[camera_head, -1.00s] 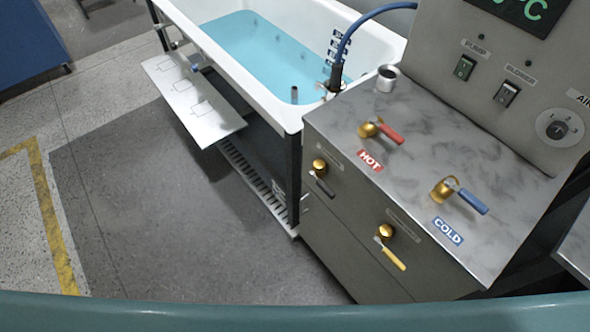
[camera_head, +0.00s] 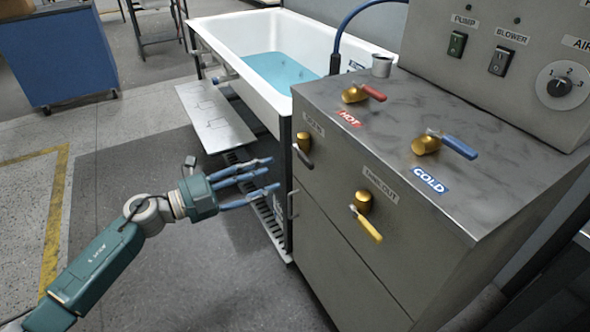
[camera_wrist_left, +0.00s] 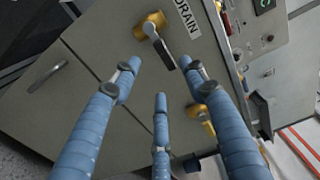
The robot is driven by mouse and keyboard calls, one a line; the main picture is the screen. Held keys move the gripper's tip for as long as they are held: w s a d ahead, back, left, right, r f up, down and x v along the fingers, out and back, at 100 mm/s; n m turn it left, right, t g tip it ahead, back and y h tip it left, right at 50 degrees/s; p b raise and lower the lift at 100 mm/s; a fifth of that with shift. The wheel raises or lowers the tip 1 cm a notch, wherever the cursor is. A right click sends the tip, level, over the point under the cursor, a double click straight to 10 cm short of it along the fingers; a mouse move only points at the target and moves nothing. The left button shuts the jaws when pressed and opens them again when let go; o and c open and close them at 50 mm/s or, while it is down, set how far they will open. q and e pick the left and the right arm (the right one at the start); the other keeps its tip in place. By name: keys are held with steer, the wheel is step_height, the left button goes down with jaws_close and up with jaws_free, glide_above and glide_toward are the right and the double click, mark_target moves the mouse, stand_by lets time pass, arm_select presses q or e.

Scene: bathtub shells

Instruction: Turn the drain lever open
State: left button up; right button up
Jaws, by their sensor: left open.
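The drain lever (camera_head: 303,156) is a dark handle on a brass valve, on the cabinet front at its left end, below a DRAIN label (camera_head: 313,125). In the left wrist view the lever (camera_wrist_left: 163,50) hangs at a slant from its brass body, its dark end between the tips of two fingers in the picture. My left gripper (camera_head: 272,173) is open and empty, its blue fingers pointing right toward the cabinet, left of and a little below the lever. It also shows in the left wrist view (camera_wrist_left: 160,72). The fingers look apart from the lever. My right gripper is out of view.
A yellow-handled lever (camera_head: 366,222) sits to the right on the same front. Red (camera_head: 373,92) and blue (camera_head: 459,147) handles are on the cabinet top (camera_head: 400,110). The white tub (camera_head: 215,28) and a step plate (camera_head: 213,118) stand behind the gripper.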

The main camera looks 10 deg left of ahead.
mark_target(302, 161)
arm_select(q)
steer(key=x, duration=0.9)
steer(key=shift+r, duration=0.1)
jaws_close()
